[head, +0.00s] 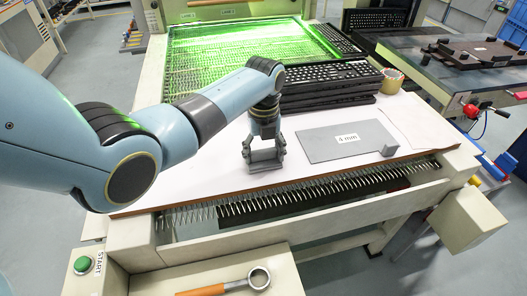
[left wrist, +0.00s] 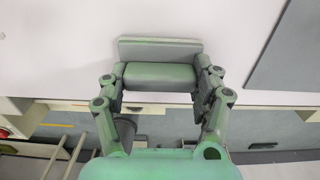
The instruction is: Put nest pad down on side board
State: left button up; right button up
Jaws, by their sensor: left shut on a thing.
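My left gripper (head: 264,158) hangs low over the white board (head: 210,165) at the front of the machine. It is shut on a small grey piece, which I take to be the nest pad (left wrist: 160,75). In the left wrist view the piece is a block between the fingers (left wrist: 162,95), with a thin wider grey plate along its far edge. I cannot tell whether it touches the board. In the head view the fingers hide much of it. My right gripper is not in view.
A flat grey plate marked "4 mm" (head: 345,141) lies to the right, with a small grey block (head: 388,150) at its corner. Stacked black keyboards (head: 325,85) and a tape roll (head: 393,75) stand behind. A row of metal pins (head: 300,205) runs below the front edge.

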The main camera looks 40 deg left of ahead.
aim_at(264, 151)
pick_arm(q)
jog(key=o, duration=1.1)
jog(key=shift+o, duration=0.2)
notch_tip(264, 151, up, 12)
jog(key=p, duration=0.1)
jog(key=shift+r, duration=0.1)
